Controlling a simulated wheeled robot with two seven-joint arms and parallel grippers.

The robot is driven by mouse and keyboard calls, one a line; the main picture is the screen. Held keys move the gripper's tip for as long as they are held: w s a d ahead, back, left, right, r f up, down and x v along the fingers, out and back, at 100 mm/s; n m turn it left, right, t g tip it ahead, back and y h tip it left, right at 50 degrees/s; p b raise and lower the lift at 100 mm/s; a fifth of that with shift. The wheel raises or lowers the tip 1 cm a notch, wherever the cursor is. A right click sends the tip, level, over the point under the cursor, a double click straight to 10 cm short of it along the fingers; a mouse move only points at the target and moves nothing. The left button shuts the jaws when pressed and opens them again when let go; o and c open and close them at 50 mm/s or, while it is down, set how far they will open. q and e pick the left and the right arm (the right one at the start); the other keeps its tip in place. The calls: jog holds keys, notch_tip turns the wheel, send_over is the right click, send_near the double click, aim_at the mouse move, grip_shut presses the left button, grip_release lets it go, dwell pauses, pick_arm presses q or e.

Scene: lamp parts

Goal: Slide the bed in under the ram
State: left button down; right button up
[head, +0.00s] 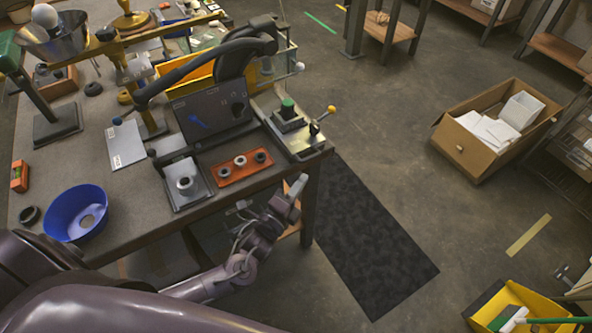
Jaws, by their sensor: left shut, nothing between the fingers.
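A dark press (248,58) with a long curved lever stands near the table's right edge. A grey panel with a blue arrow (210,112) is at its front. The ram is hard to make out. A grey plate, seemingly the bed (193,197), lies at the front edge of the table with a pale round part (185,184) on it. It sits in front of the panel, out from under the press. My left gripper (296,186) is shut and empty, beyond the table's front right corner and apart from the plate. My right gripper is not in view.
An orange tray with several rings (238,166) lies right of the plate. A metal fixture with a green-topped block (288,112) stands at the right edge. A blue bowl (76,213) is at front left.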

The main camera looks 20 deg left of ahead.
aim_at(293, 156)
pick_arm(q)
jog(key=shift+w+a+r+p, duration=0.2)
jog(key=shift+w+a+p, duration=0.1)
jog(key=shift+w+a, duration=0.85)
jog(key=shift+w+d, duration=0.1)
jog(key=shift+d, duration=0.05)
jog(key=w+a, duration=0.1)
jog(key=w+a+b, duration=0.1)
jog(key=a, duration=0.1)
jog(key=shift+w+a, duration=0.25)
jog(key=shift+w, duration=0.1)
jog(key=shift+s+d, duration=0.1)
